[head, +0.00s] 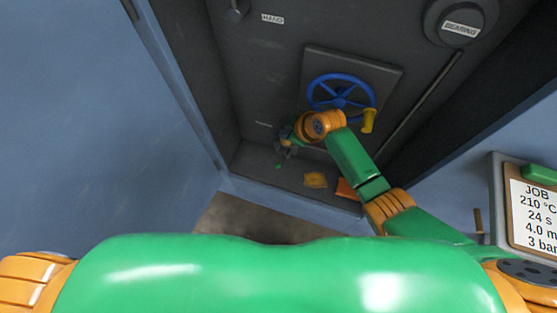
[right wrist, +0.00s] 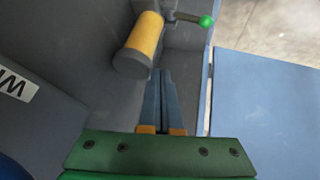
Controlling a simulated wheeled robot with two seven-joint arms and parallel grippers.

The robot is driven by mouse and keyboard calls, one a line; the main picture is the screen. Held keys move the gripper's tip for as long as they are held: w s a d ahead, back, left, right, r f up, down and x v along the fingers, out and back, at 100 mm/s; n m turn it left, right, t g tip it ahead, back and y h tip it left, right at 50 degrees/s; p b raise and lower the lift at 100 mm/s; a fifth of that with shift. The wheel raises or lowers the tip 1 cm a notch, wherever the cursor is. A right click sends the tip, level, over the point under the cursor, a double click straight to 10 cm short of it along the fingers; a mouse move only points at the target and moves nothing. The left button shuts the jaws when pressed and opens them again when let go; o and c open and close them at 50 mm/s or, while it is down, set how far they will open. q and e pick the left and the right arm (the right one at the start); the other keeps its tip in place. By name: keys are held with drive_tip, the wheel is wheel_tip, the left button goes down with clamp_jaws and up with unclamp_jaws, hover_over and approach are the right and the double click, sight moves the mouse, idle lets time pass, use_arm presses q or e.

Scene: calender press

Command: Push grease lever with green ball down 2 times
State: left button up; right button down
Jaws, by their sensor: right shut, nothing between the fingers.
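The green ball (right wrist: 206,21) sits on the end of a short dark grease lever (right wrist: 186,17) at the top of the right wrist view. The lever lies next to a yellow cylinder (right wrist: 147,36) with a dark end cap. My right gripper (right wrist: 160,73) is shut and empty. Its fingertips are just below the cylinder in that picture, lower and left of the ball, apart from the ball. In the head view my right gripper (head: 283,141) is small and partly hidden by my wrist. A small green spot (head: 278,166) below it looks like the ball. My left gripper is not in view.
A blue handwheel (head: 341,92) with a yellow handle (head: 368,120) is close to my right forearm. Blue side walls (head: 120,100) flank the dark machine panel (head: 260,65). A clipboard (head: 530,208) hangs at the right. A blue panel (right wrist: 265,105) stands right of the gripper.

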drive_tip(key=b, duration=0.5)
hover_over(280, 159)
wheel_tip(280, 159, down, 7)
drive_tip(key=shift+s+d+f, duration=0.3)
drive_tip(key=shift+s+f, duration=0.3)
drive_tip(key=shift+s, duration=0.15)
drive_tip(key=shift+f, duration=0.1)
idle(1.0)
drive_tip(key=shift+s+f, duration=0.1)
drive_tip(key=shift+f, duration=0.2)
drive_tip(key=shift+s+a+f+b, duration=0.1)
drive_tip(key=shift+s+f+b, duration=0.2)
drive_tip(key=shift+f+b, duration=0.4)
drive_tip(key=shift+s+a+f+b, duration=0.1)
drive_tip(key=shift+s+f+b, duration=0.25)
drive_tip(key=shift+f, duration=0.55)
idle(1.5)
idle(0.5)
drive_tip(key=shift+w+d+r+p, duration=0.1)
drive_tip(key=shift+w+r+p, duration=0.15)
drive_tip(key=shift+r+p, duration=0.35)
drive_tip(key=shift+w+d+r+p, duration=0.1)
drive_tip(key=shift+w+r+p, duration=0.3)
drive_tip(key=shift+r, duration=0.35)
drive_tip(key=shift+w+d+r+p, duration=0.1)
drive_tip(key=shift+w+r+p, duration=0.05)
drive_tip(key=shift+r+p, duration=0.5)
